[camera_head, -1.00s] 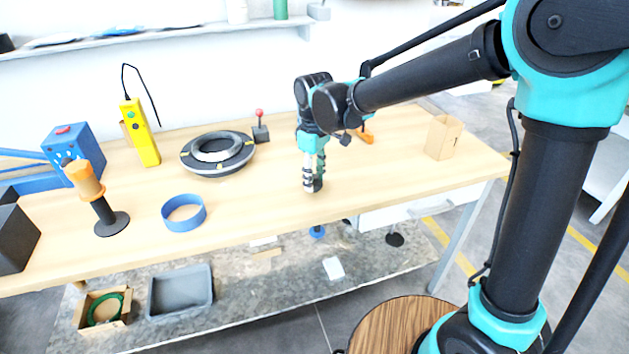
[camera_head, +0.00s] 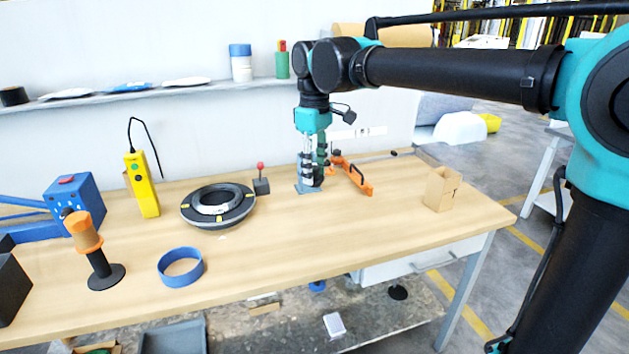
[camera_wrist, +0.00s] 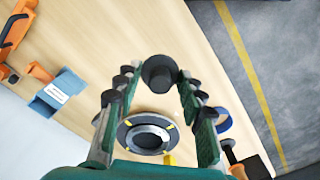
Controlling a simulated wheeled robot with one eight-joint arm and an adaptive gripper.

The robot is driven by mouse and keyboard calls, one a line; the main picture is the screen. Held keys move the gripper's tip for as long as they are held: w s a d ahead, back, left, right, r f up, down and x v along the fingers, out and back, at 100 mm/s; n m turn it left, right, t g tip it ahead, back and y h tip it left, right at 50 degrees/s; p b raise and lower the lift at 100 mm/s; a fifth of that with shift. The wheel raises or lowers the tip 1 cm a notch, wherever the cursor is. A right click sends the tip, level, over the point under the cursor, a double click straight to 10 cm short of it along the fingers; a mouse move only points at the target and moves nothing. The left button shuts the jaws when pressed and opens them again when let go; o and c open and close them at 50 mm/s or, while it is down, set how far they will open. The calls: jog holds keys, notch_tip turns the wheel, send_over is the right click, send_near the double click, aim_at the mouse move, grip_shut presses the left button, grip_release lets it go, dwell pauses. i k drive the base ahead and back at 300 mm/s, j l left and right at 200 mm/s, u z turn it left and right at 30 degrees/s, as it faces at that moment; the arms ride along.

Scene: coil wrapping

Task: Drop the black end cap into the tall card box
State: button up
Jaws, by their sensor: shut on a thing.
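My gripper (camera_head: 313,178) hangs above the bench, fingers pointing down. In the wrist view the gripper (camera_wrist: 157,80) is shut on the black end cap (camera_wrist: 158,73), a short dark cylinder held between the fingertips. In the head view the cap is a small dark shape, hard to tell from the fingers. The tall card box (camera_head: 441,190) stands upright near the bench's right end, open at the top, well to the right of my gripper. Its inside is mostly hidden, and the box is not in the wrist view.
An orange clamp (camera_head: 361,180) lies between my gripper and the box. A blue-grey labelled block (camera_wrist: 62,92) is near it. A dark coil ring (camera_head: 217,205), red-knobbed block (camera_head: 261,183), blue ring (camera_head: 181,267) and yellow pendant (camera_head: 142,184) are left. The front right bench is clear.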

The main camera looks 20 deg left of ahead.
aim_at(436, 203)
jog(key=i+l+z, duration=0.25)
jog(key=i+l, duration=0.15)
jog(key=i+l+z, duration=0.2)
jog(key=i+l, duration=0.15)
jog(key=i, duration=0.25)
